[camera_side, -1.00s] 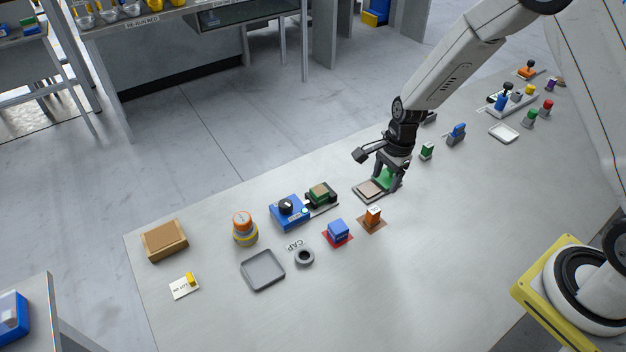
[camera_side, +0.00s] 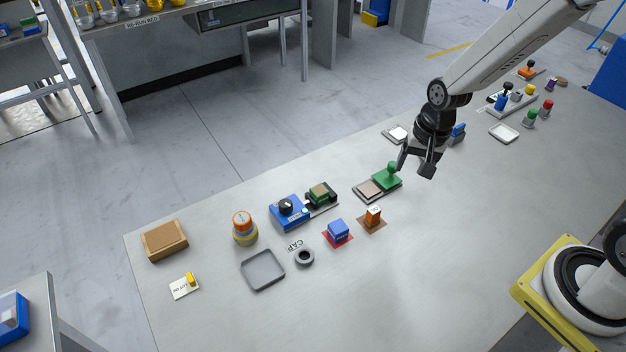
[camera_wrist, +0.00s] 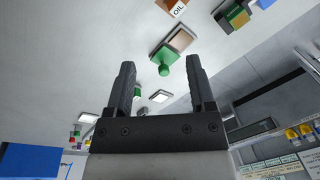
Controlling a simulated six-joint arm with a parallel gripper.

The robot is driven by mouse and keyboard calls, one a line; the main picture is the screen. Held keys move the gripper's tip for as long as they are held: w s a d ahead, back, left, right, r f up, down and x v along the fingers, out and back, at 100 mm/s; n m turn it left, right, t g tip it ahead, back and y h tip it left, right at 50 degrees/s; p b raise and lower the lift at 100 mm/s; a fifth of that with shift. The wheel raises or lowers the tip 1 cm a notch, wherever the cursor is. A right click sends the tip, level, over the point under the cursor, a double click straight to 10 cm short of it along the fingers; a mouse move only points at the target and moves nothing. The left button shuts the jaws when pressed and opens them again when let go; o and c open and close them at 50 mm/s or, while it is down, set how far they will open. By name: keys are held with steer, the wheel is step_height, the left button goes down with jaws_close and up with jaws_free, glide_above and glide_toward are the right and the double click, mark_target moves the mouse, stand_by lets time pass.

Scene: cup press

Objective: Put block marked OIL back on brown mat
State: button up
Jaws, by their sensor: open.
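The orange block (camera_side: 373,215) stands upright on the brown mat (camera_side: 364,226) in the side view, with a white label on top. My gripper (camera_side: 415,167) is open and empty above the table, behind and to the right of the block. In the wrist view its fingers (camera_wrist: 160,88) are spread with nothing between them.
A green-handled stamp (camera_side: 388,177) stands on a small tray with a brown pad (camera_side: 369,189), just left of my gripper. A blue block (camera_side: 338,231) sits on a red mat left of the brown mat. The table's front area is clear.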

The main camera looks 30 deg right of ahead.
steer(key=s+r+n+t, duration=0.1)
steer(key=s+r+n, duration=0.3)
steer(key=s+n, duration=0.3)
steer(key=shift+s+r+n+h, duration=0.2)
steer(key=shift+s+n+h, duration=0.1)
steer(key=shift+n, duration=0.4)
steer(key=shift+w, duration=0.1)
stand_by(0.3)
